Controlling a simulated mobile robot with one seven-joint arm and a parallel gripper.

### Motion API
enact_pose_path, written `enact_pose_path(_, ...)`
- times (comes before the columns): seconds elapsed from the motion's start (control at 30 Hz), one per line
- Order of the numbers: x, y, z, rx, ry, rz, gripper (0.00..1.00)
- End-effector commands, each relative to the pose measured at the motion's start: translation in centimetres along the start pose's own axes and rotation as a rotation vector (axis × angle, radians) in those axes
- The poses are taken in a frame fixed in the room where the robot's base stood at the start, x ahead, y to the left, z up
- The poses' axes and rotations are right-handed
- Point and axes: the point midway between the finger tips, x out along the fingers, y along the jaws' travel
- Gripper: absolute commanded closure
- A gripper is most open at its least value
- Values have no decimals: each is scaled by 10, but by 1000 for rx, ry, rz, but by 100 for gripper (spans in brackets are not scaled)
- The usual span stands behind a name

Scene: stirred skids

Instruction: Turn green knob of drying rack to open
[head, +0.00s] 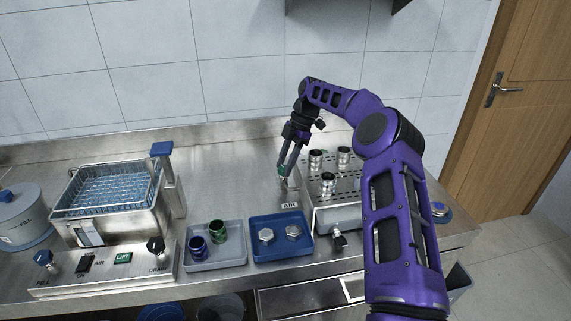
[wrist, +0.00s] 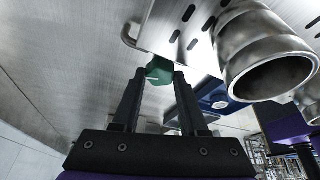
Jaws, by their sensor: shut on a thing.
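The green knob (wrist: 160,70) sits between the fingertips of my gripper (wrist: 157,78) in the wrist view, beside the edge of the steel drying rack (wrist: 175,30). In the head view my gripper (head: 284,170) reaches down at the left side of the drying rack (head: 350,216). It is shut on the green knob, which is mostly hidden by the fingers there. The rack has a slotted top with several metal cylinders (head: 328,183) on it. An "AIR" label (head: 290,205) lies near the knob.
A blue tray (head: 281,256) with two hex metal pieces and a grey tray (head: 215,268) with a blue and a green ring stand in front. A basket washer (head: 110,225) with a control panel (head: 105,277) is at left. A wall (head: 200,60) is behind.

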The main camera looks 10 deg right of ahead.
Motion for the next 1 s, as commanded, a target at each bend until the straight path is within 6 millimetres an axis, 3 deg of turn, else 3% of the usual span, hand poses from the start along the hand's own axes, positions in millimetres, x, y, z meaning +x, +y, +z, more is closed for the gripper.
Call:
enact_pose_path(0.6, 0, 0, 2, -38, -4, -17, 100)
enact_pose_path(0.63, 0, 0, 2, -38, -4, -17, 55)
enact_pose_path(0.7, 0, 0, 2, -38, -4, -17, 44)
enact_pose_path(1.0, -1, 0, 1, -39, -2, -16, 44)
